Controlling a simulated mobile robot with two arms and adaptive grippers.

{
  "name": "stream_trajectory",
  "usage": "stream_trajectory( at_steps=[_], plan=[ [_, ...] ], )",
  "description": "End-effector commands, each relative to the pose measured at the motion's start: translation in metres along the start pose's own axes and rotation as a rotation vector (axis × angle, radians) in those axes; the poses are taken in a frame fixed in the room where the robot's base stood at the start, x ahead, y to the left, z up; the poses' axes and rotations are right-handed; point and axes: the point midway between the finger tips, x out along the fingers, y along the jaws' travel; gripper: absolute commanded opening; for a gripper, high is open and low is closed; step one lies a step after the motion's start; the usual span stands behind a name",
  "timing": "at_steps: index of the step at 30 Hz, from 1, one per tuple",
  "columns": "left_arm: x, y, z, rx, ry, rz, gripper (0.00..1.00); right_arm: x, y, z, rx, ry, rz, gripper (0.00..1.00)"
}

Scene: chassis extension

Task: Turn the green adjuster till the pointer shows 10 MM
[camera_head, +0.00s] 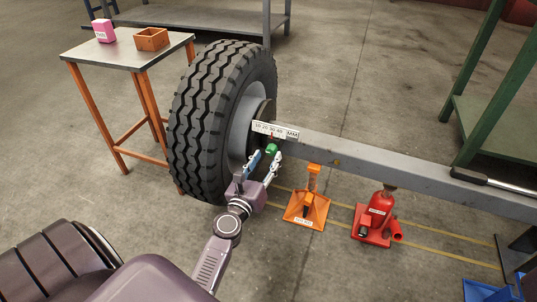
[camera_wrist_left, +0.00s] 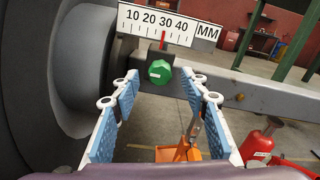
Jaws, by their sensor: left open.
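The green adjuster (camera_wrist_left: 159,71) is a faceted knob on the grey beam, just under the white MM scale (camera_wrist_left: 168,22). It also shows in the head view (camera_head: 271,149). The red pointer (camera_wrist_left: 163,40) stands close to the 30 mark. My left gripper (camera_head: 266,157) is open and empty. In the left wrist view its blue-padded fingers (camera_wrist_left: 160,80) are spread, with the adjuster framed between their tips and a gap on each side. I see no contact. My right gripper is not in view.
A large tyre (camera_head: 205,120) stands left of the adjuster. The grey beam (camera_head: 380,162) runs right. An orange stand (camera_head: 306,208) and a red jack (camera_head: 374,220) stand below it. An orange-legged table (camera_head: 120,50) is behind left.

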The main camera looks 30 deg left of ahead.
Motion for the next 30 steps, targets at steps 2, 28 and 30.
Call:
stream_trajectory(
  at_steps=[2,28,30],
  plan=[
    [0.010,0.000,0.000,0.000,-0.001,0.000,0.41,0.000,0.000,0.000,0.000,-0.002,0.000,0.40],
    [0.022,0.000,-0.001,0.002,0.001,0.000,0.00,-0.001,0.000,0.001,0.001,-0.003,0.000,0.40],
    [0.022,0.000,-0.001,0.005,0.001,0.000,0.00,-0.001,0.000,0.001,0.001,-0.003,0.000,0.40]
  ],
)
